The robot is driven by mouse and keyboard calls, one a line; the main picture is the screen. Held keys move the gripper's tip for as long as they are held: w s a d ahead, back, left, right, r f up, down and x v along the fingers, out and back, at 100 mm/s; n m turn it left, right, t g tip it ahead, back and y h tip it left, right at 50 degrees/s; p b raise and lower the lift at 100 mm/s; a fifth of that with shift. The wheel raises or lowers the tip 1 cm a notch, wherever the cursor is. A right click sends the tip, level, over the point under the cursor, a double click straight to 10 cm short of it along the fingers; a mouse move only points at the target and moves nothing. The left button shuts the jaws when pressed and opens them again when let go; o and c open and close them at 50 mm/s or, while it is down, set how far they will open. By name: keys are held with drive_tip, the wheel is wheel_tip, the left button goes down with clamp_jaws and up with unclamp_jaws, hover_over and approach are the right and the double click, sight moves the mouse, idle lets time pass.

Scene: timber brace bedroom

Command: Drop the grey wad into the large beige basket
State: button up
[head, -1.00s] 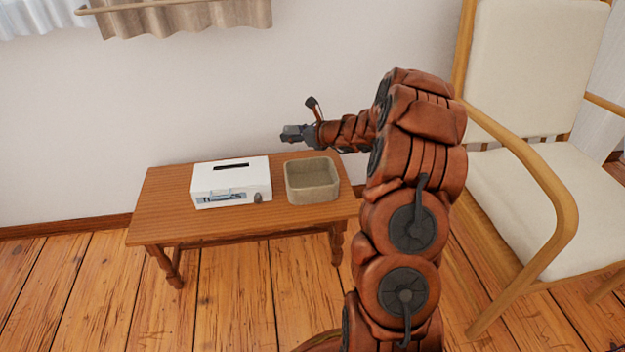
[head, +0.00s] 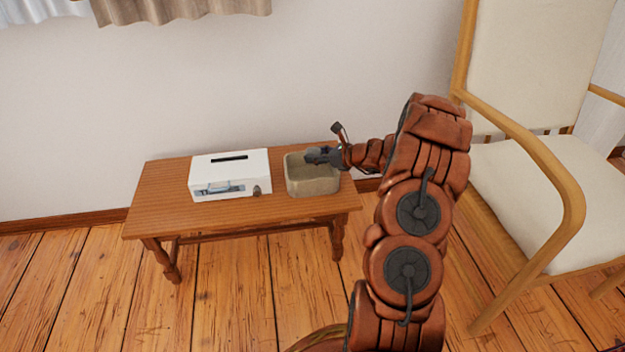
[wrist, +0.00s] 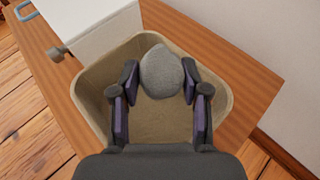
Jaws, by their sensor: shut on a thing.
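My gripper (head: 318,156) is over the beige basket (head: 312,187) on the small wooden table. In the wrist view my gripper (wrist: 160,84) is shut on the grey wad (wrist: 161,70), a rounded lump held between its fingertips. The wad appears inside the outline of the basket (wrist: 150,120), whose floor shows below it. How far the wad is above that floor I cannot tell. In the head view the wad is hard to tell apart from the dark gripper.
A white box (head: 231,174) with a dark top slot and a small knob stands left of the basket on the wooden table (head: 157,205). A pale wall is close behind. A cream armchair (head: 545,185) stands at the right.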

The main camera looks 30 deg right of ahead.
drive_tip(key=shift+f+b, duration=0.5)
drive_tip(key=shift+f, duration=0.4)
drive_tip(key=o, duration=1)
drive_tip(key=v, duration=1.2)
